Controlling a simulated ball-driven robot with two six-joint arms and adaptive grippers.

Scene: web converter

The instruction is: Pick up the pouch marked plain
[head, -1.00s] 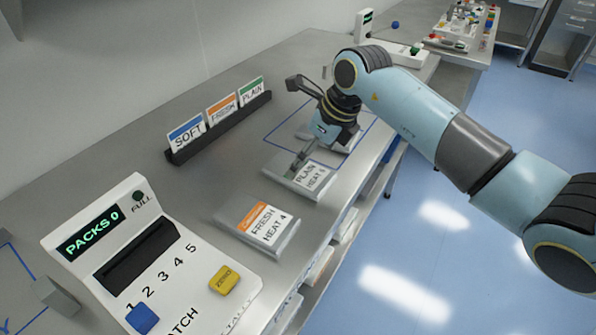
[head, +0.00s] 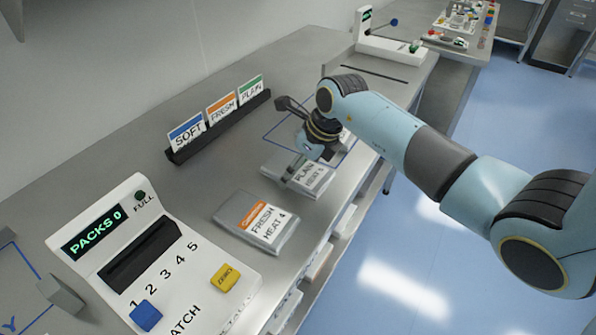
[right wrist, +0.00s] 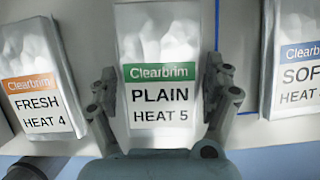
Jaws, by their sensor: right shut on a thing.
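The pouch marked plain (right wrist: 161,95) is silvery white with a green band and the words PLAIN HEAT 5. It fills the middle of the right wrist view, between the two fingers. In the head view the plain pouch (head: 314,181) is at the near edge of the steel bench, partly covered by my right gripper (head: 294,168). My right gripper (right wrist: 163,105) is shut on the pouch's two sides. I cannot tell whether the pouch is clear of the bench. My left gripper is not in view.
The orange-banded FRESH pouch (head: 262,220) lies nearer on the bench (head: 330,75); a blue-banded SOFT pouch (right wrist: 295,70) is on the other side. A black card rack (head: 220,128) stands behind. A white counter machine (head: 150,255) reading PACKS 0 is front left.

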